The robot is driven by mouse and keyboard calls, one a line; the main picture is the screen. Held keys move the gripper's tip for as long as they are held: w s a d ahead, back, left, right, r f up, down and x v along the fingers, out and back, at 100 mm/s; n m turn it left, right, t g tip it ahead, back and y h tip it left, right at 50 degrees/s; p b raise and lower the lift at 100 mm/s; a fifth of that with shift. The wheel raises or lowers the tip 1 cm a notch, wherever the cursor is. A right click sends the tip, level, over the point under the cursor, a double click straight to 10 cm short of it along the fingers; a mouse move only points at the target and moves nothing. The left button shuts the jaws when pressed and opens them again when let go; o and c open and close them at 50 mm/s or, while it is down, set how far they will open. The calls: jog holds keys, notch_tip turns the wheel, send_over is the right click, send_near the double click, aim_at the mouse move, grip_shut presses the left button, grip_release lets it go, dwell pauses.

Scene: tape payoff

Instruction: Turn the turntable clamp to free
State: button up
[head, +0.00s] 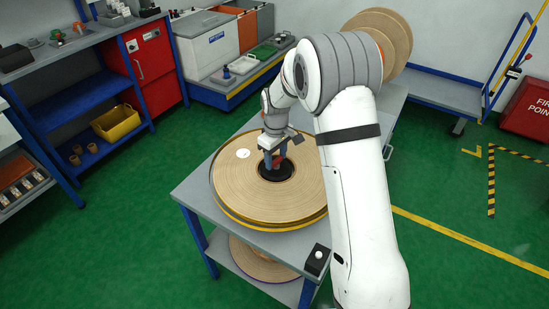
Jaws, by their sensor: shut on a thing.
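The turntable carries a large tan tape roll (232,182) with a yellow lower rim, lying flat on a grey table (190,190). The clamp (277,172) is at the dark centre of the roll, and a small red part of it shows there. My gripper (275,160) points down at this centre and is shut on the clamp. My wrist and fingers hide much of the clamp, so I cannot tell its angle. My white arm covers the right side of the roll and table.
A small black box with a white button (317,259) sits on the table's front corner. Another roll (262,262) lies on the shelf below. Large rolls (388,32) stand behind my arm. A blue trolley (440,92) is at the back right. Green floor is clear at left and right.

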aim_at(276, 159)
jog(key=shift+w+r+n, duration=0.15)
jog(key=shift+n, duration=0.85)
jog(key=o, duration=0.7)
jog(key=shift+d, duration=0.1)
jog(key=shift+o, duration=1.4)
jog(key=shift+r+b, duration=0.35)
jog(key=shift+r, duration=3.45)
